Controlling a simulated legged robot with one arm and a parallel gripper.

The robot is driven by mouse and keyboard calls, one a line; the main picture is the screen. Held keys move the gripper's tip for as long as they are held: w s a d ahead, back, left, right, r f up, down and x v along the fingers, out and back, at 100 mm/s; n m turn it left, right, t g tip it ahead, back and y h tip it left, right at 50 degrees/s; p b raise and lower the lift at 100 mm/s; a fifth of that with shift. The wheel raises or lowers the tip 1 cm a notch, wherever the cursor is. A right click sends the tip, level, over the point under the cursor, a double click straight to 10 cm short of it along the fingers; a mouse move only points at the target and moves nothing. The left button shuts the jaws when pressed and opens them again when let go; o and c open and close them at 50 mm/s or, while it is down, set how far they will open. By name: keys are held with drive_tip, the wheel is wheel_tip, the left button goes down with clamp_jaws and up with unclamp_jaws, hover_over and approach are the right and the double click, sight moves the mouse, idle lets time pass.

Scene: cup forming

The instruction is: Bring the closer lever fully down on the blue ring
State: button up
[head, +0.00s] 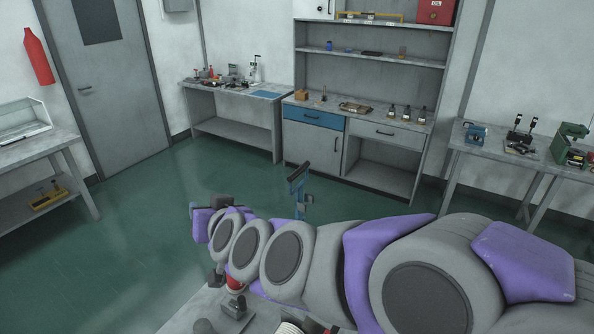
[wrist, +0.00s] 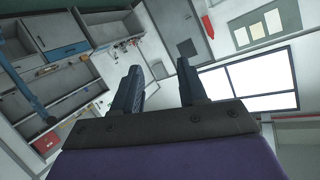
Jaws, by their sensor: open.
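A lever with a blue arm and a dark bar handle (head: 299,172) stands up behind my arm in the head view; my arm hides its lower part. In the wrist view a blue bar (wrist: 24,92) with a dark end crosses the left edge, apart from my fingers. My gripper (wrist: 160,72) is open, with nothing between its two dark fingers. In the head view the gripper is mostly hidden at the far left end of my arm. I cannot make out the blue ring. A small red part (head: 235,284) shows just below my arm.
A grey bench top (head: 185,312) with a small metal block (head: 236,306) lies below my arm. Behind are a shelf cabinet (head: 315,142), a side bench (head: 225,88) and a right-hand table (head: 480,148) with tools. The green floor (head: 140,230) at the left is clear.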

drive_tip(key=w+r+m+t+h, duration=0.2)
drive_tip(key=w, duration=0.2)
drive_tip(key=m+h+p, duration=0.2)
drive_tip(key=m+h, duration=0.3)
drive_tip(key=h, duration=1.1)
approach(297, 170)
drive_tip(key=x, duration=0.3)
drive_tip(key=b+x, duration=0.1)
drive_tip(key=x, duration=0.2)
drive_tip(key=f+x, duration=0.1)
drive_tip(key=x, duration=0.3)
drive_tip(key=shift+w+b, duration=0.1)
drive_tip(key=shift+b, duration=0.25)
clamp_jaws()
